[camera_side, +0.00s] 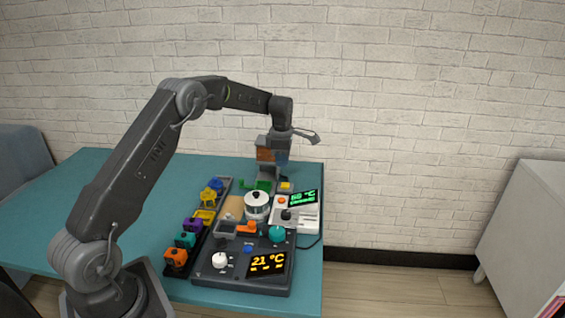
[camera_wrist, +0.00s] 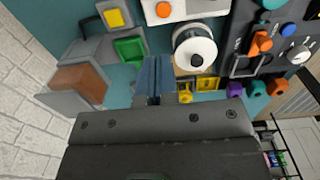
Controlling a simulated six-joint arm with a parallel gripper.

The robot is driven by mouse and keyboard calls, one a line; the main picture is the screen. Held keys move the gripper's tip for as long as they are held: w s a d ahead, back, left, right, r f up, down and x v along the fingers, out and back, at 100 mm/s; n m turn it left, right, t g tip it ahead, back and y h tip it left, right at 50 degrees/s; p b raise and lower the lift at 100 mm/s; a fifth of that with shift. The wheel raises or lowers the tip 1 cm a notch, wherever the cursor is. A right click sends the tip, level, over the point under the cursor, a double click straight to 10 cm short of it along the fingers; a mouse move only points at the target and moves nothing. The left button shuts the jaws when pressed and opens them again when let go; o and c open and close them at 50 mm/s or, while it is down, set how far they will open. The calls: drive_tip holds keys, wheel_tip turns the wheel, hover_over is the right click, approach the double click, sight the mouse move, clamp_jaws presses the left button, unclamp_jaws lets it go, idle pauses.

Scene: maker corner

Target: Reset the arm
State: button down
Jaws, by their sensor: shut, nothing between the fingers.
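My gripper (camera_side: 281,158) hangs at the far end of the table, pointing down, beside a grey stand with a brown panel (camera_side: 265,154). In the wrist view my gripper (camera_wrist: 155,100) has its two blue-grey fingers together with nothing between them. The brown panel (camera_wrist: 82,80) lies to the left of the fingers there, apart from them. A white pot with a black knob (camera_side: 257,206) stands in front of the gripper in the side view; it is above right of the fingers in the wrist view (camera_wrist: 195,52).
A black panel (camera_side: 225,279) with an orange display, knobs and a switch lies at the front. A white unit (camera_side: 308,226) with a green display is at right. A dark rack of coloured pieces (camera_side: 213,228) runs along the left. The teal table (camera_side: 140,180) is clear farther left.

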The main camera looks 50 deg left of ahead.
drive_tip(key=s+d+r+m+t, duration=0.3)
drive_tip(key=s+d+r+m, duration=1.1)
drive_tip(key=r, duration=0.4)
drive_tip(key=s+d+m, duration=0.3)
drive_tip(key=s+m, duration=0.1)
drive_tip(key=s, duration=0.2)
drive_tip(key=s+d+m+t, duration=0.1)
drive_tip(key=s+d+m, duration=0.2)
drive_tip(key=s, duration=0.4)
drive_tip(key=s+d+f+m+t, duration=0.1)
drive_tip(key=s+d+m, duration=0.1)
drive_tip(key=s+m, duration=0.4)
drive_tip(key=shift+s+d, duration=0.4)
drive_tip(key=shift+s, duration=0.15)
